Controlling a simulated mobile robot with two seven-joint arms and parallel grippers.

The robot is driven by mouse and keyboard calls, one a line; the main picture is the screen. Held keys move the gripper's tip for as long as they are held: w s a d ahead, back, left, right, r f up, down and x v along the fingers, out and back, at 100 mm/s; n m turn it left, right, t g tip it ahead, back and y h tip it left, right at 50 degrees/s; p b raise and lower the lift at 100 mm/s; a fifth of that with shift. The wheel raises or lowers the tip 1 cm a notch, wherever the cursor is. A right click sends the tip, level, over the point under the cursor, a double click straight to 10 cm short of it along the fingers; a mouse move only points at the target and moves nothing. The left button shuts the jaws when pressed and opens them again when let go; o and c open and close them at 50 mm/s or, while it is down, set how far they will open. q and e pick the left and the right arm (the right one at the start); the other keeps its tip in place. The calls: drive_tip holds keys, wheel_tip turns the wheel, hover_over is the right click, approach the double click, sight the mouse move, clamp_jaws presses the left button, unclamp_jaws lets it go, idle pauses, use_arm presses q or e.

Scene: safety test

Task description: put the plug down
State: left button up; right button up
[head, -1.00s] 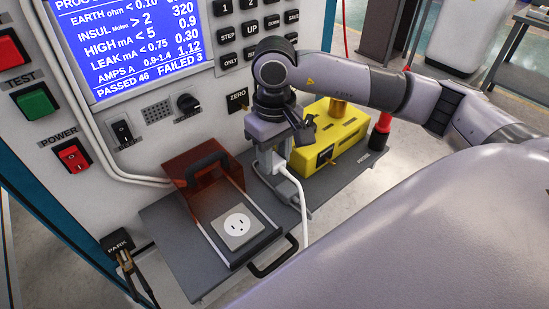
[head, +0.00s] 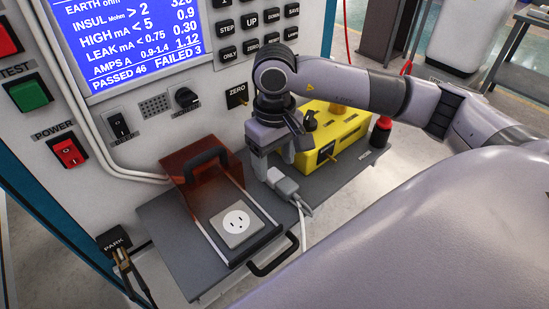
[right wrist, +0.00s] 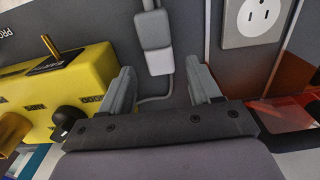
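The plug (head: 283,185) is a light grey block with a pale cord. It lies on the dark grey shelf, to the right of the socket (head: 236,222). In the right wrist view the plug (right wrist: 153,42) shows just beyond the fingertips, with a gap on each side. My right gripper (head: 274,162) is just above and behind the plug. Its two fingers stand apart in the right wrist view (right wrist: 161,78), with nothing held between them. My left gripper is not in view.
The shelf (head: 180,236) carries a raised red cover (head: 193,178) behind the socket and a yellow box (head: 338,150) close to the right of my gripper. A black handle (head: 275,262) sticks out in front. The tester panel (head: 160,135) stands behind.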

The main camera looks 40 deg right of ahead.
sight(274, 174)
drive_tip(key=shift+r, duration=0.1)
drive_tip(key=shift+r+p, duration=0.45)
drive_tip(key=shift+p, duration=0.2)
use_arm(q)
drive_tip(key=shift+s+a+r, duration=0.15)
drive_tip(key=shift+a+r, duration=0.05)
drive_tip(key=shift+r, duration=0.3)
use_arm(e)
wheel_tip(274, 174, up, 12)
